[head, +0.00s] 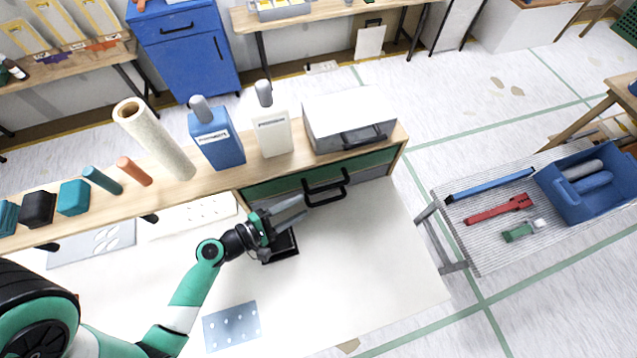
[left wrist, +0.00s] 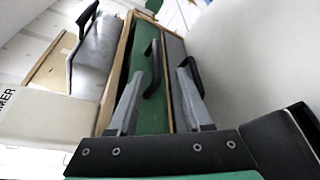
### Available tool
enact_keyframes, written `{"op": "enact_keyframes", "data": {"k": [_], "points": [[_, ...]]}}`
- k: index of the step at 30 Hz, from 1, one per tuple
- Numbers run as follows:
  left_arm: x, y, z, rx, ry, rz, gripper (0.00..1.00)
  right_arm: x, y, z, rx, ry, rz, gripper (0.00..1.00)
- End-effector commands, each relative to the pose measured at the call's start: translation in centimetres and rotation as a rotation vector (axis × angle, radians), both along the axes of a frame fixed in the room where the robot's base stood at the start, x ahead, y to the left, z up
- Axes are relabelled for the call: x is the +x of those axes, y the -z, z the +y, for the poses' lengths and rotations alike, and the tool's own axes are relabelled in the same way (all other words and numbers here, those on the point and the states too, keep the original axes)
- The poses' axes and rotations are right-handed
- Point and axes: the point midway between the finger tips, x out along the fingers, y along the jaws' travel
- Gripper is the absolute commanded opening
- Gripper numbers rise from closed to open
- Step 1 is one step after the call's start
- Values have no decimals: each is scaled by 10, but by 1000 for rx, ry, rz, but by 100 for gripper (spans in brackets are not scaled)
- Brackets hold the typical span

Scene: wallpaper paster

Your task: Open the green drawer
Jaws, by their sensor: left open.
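The green drawer (head: 275,187) sits under the right end of the wooden shelf, its front flush with the frame, so it looks closed. Its black bar handle (head: 325,182) is on the front. In the left wrist view the green front (left wrist: 150,112) runs up the middle with its handle (left wrist: 152,70) ahead of the fingers. My left gripper (head: 303,208) is open and empty, just in front of the drawer. In the left wrist view its two fingers (left wrist: 160,100) point at the drawer, one on each side of the green front. My right gripper is not in view.
A grey drawer with another black handle (left wrist: 187,75) lies beside the green one. A white-topped box (head: 345,112), a white bottle (head: 272,132) and a blue bottle (head: 216,140) stand on the shelf above. The white table's right part is clear.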

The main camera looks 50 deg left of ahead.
Motion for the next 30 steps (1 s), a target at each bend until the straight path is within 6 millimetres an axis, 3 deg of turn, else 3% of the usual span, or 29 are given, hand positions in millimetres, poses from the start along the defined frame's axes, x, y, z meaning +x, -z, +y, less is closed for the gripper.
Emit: {"op": "enact_keyframes", "data": {"k": [8,21,30], "points": [[5,0,6,2,-19,2,50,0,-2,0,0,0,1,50],[92,20,3,3,-16,1,50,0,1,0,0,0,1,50],[112,24,3,4,-20,2,50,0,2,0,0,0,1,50]]}}
